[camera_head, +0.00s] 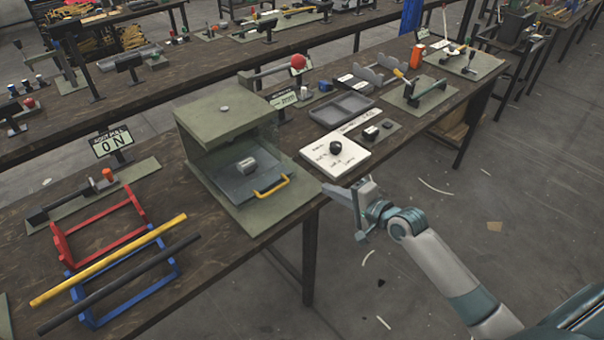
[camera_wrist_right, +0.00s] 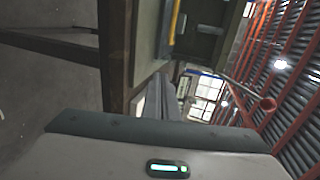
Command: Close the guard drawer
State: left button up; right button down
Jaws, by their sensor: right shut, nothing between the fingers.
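The guard drawer (camera_head: 225,181) is a grey tray with a yellow handle (camera_head: 271,186) at its front. It sticks out of an olive-green box (camera_head: 224,117) on the workbench, and a small metal block (camera_head: 247,166) sits in it. My right gripper (camera_head: 328,190) is shut and empty, at the bench's front edge, right of the handle and apart from it. In the right wrist view the yellow handle (camera_wrist_right: 174,20) shows at the top, beyond the gripper (camera_wrist_right: 163,85). My left gripper is not in view.
A white board with a black knob (camera_head: 336,148) lies right of the box. A red frame (camera_head: 100,222), a blue frame and two bars lie at the left. A grey tray (camera_head: 342,109) lies behind the white board. The floor in front of the bench is open.

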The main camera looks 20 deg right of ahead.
aim_at(294, 170)
jog(key=p+x, duration=0.1)
jog(key=x, duration=0.3)
jog(key=p+x, duration=0.1)
jog(key=x, duration=0.3)
jog(key=r+p+x, duration=0.1)
jog(key=x, duration=0.3)
jog(key=shift+w+a+f, duration=0.1)
jog(key=shift+w+a, duration=0.05)
jog(key=shift+w, duration=0.25)
jog(key=w+a+b, duration=0.1)
jog(key=w, duration=0.1)
jog(key=w+a+b, duration=0.1)
jog(key=w, duration=0.2)
jog(key=w+b, duration=0.1)
jog(key=w, duration=0.1)
jog(key=shift+w+a+f+b, duration=0.15)
jog(key=shift+w+a+b, duration=0.15)
jog(key=shift+a+b, duration=0.1)
jog(key=shift+w, duration=0.25)
jog(key=shift+r, duration=0.45)
jog(key=shift+r, duration=0.1)
